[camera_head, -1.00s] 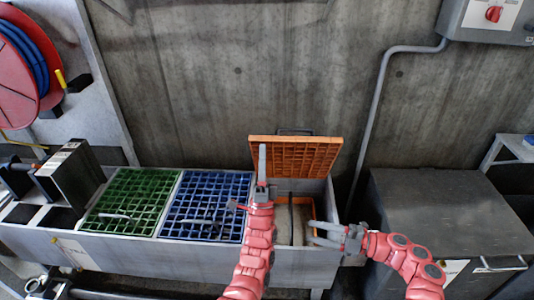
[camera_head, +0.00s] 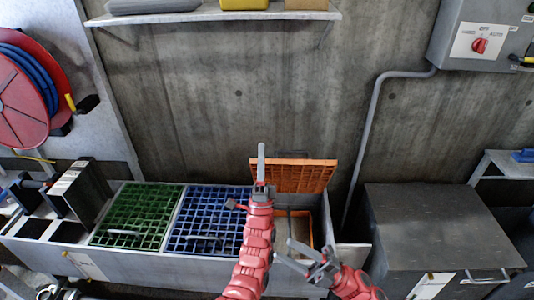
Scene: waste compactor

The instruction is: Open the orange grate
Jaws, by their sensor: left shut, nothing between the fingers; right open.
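The orange grate (camera_head: 305,177) stands raised, tilted up toward the concrete wall above the right end of the grey trough. The orange-edged compartment (camera_head: 296,230) under it is uncovered, partly hidden by my arms. My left gripper (camera_head: 261,152) is shut and empty, pointing up in front of the grate's left edge. I cannot tell whether it touches the grate. My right gripper (camera_head: 287,252) is open and empty, low in front of the trough's right end, its fingers pointing left.
A green grate (camera_head: 140,216) and a blue grate (camera_head: 208,219) lie flat on the trough to the left. A dark grey cabinet (camera_head: 435,225) stands at the right. A shelf (camera_head: 215,16) and a switch box (camera_head: 480,40) are on the wall.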

